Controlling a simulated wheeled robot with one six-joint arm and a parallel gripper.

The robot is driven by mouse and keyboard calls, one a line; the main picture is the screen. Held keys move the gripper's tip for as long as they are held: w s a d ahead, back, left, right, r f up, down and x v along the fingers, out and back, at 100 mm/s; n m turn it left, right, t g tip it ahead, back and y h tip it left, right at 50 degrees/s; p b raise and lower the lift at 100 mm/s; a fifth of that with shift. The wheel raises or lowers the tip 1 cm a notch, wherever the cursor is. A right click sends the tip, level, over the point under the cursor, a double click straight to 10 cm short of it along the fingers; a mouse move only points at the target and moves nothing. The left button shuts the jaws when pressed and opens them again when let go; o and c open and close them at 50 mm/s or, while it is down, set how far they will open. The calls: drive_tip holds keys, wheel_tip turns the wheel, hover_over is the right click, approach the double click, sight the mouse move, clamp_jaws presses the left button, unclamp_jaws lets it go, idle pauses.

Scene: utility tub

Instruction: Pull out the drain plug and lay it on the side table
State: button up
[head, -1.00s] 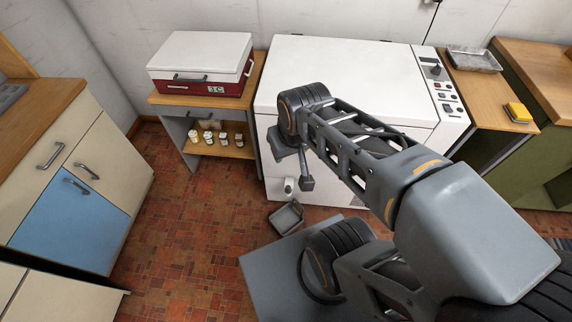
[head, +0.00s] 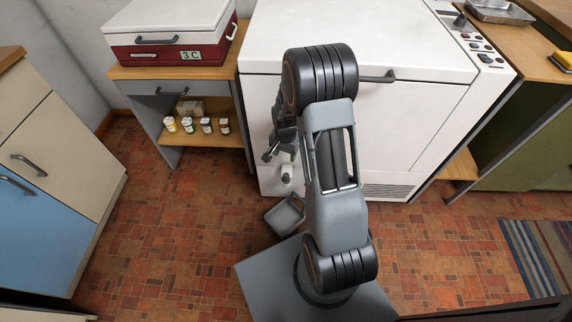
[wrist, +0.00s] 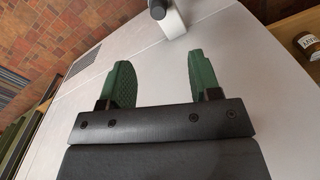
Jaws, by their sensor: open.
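The drain plug (wrist: 157,9) shows as a dark knob on a white fitting at the top of the wrist view. In the head view the white drain fitting (head: 286,173) sits low on the front of the white tub (head: 262,110), near its left corner. My gripper (wrist: 158,72) is open and empty, its two green fingers pointing toward the fitting and apart from it. In the head view my arm partly hides the gripper (head: 273,152), which is just above the fitting. A wooden side table (head: 122,72) stands left of the tub.
A red and white case (head: 165,58) covers most of that table top; small jars (head: 206,125) stand on its lower shelf. A grey pan (head: 285,213) lies on the floor below the fitting. Right of the tub, another wooden surface (head: 535,50) holds a metal tray (head: 500,12).

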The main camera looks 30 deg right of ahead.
sight(286, 175)
wheel_tip(286, 175, down, 16)
drive_tip(key=b, duration=0.4)
drive_tip(key=shift+d+b, duration=0.15)
drive_tip(key=shift+b, duration=0.2)
drive_tip(key=c, duration=1)
drive_tip(key=shift+r, duration=0.25)
drive_tip(key=shift+r+p, duration=1.8)
drive_tip(key=shift+r, duration=0.35)
